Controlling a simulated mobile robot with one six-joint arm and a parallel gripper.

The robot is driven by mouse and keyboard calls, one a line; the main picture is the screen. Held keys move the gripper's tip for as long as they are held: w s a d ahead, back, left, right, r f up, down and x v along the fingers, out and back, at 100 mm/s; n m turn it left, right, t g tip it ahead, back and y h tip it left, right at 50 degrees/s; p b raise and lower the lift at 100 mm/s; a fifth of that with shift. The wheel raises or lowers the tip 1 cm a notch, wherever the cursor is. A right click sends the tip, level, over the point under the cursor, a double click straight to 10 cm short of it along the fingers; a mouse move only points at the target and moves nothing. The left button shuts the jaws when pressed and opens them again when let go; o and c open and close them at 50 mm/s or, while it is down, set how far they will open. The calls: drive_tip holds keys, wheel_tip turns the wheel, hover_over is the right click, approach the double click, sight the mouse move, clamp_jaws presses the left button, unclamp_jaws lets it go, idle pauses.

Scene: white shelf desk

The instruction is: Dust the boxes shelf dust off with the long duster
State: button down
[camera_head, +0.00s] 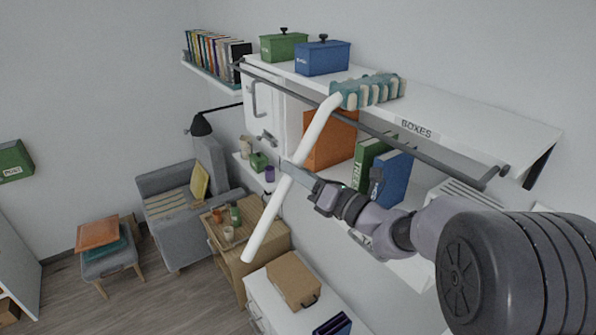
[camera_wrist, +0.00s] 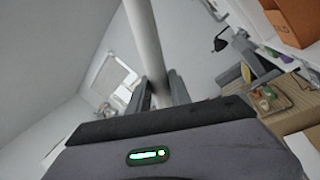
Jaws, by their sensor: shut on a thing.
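The long duster has a white handle (camera_head: 266,226) and a teal and cream fluffy head (camera_head: 368,91). My gripper (camera_head: 289,170) is shut on the handle near its middle, and the duster is tilted with its head up. The handle also shows in the wrist view (camera_wrist: 144,40), between my gripper's fingers (camera_wrist: 160,88). The head is at the front edge of the top shelf, labelled BOXES (camera_head: 450,110); I cannot tell whether it touches the surface. No dust can be made out on the shelf.
A green box (camera_head: 284,47) and a blue box (camera_head: 322,59) stand on the shelf's left part. A grey rail (camera_head: 430,155) runs along its front. Below are an orange box (camera_head: 331,140), and green and blue binders (camera_head: 391,178). The shelf right of the head looks clear.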

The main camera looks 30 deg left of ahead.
sight(296, 162)
wheel_tip(296, 162, up, 4)
drive_tip(key=p, duration=0.3)
drive_tip(key=shift+r, duration=0.1)
drive_tip(key=s+a+b, duration=0.1)
drive_tip(key=s+a, duration=0.3)
drive_tip(key=s, duration=0.6)
drive_tip(key=s+a+b, duration=0.1)
drive_tip(key=s+a, duration=0.3)
drive_tip(key=s, duration=0.6)
drive_tip(key=shift+s+a, duration=0.2)
drive_tip(key=shift+a, duration=0.05)
drive_tip(key=shift+w, duration=0.1)
